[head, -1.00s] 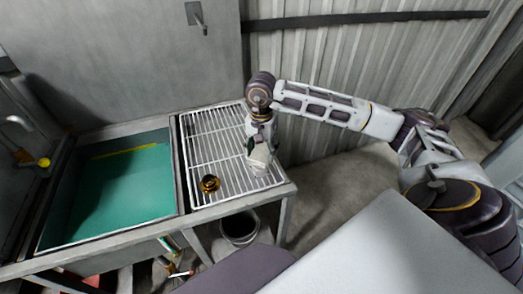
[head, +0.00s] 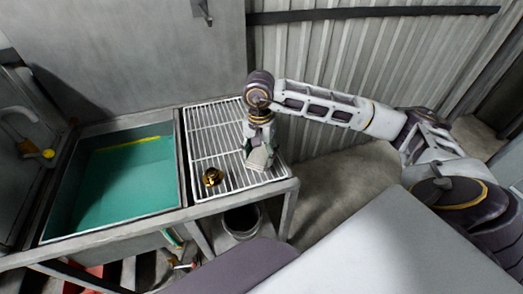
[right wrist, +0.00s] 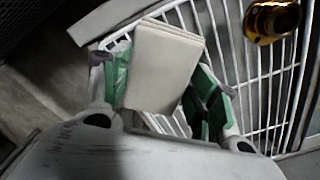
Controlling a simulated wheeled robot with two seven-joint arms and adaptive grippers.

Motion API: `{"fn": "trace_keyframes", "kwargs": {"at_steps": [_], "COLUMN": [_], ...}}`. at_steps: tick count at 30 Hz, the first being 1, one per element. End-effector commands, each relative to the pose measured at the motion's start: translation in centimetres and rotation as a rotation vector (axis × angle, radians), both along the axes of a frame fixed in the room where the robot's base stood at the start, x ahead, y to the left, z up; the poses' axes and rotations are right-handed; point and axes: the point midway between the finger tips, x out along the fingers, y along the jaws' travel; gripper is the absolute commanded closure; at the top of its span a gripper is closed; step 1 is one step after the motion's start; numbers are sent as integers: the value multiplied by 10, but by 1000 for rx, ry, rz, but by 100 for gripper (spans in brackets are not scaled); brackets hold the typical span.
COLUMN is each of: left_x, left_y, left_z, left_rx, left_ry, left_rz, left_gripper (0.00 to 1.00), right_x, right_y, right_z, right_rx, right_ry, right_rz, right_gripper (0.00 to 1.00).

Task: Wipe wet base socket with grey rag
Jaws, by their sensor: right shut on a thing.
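The base socket (head: 212,177), a small brass and black ring-like piece, sits on the white wire rack beside the sink. It also shows at the top right of the right wrist view (right wrist: 272,20). My right gripper (head: 260,152) is over the right part of the rack, to the right of the socket and apart from it. Its green-padded fingers (right wrist: 165,88) are shut on the grey rag (right wrist: 162,65), a pale folded block of cloth. The rag shows small in the head view (head: 260,160). Whether the socket is wet cannot be told. My left gripper is not in view.
The wire rack (head: 215,125) has free room around the socket. A sink basin (head: 125,185) with green inside lies to the left, with a tap (head: 20,112) at the far left. A corrugated wall stands behind. A dark bucket (head: 242,220) stands under the rack.

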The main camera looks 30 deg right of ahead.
Motion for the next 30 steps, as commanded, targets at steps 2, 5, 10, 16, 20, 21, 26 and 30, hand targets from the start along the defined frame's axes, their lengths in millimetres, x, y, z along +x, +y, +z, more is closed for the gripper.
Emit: {"fn": "trace_keyframes", "kwargs": {"at_steps": [2,5,10,16,20,21,26,30], "left_x": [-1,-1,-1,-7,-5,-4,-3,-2], "left_y": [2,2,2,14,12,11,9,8], "left_z": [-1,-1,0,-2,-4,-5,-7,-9], "left_rx": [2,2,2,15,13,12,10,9], "left_ry": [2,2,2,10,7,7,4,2], "left_rz": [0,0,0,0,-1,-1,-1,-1], "left_gripper": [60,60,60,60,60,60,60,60], "right_x": [-1,-1,-1,0,3,4,7,11], "right_y": [2,2,2,0,-4,-5,-11,-16], "right_z": [0,0,0,0,-1,-1,-1,-1], "right_rx": [0,0,0,-1,-1,-1,-1,-1], "right_ry": [0,0,0,-1,-1,-1,-1,0], "right_rz": [0,0,0,-1,-1,-1,-1,-1], "right_gripper": [59,59,59,59,59,59,59,59]}}
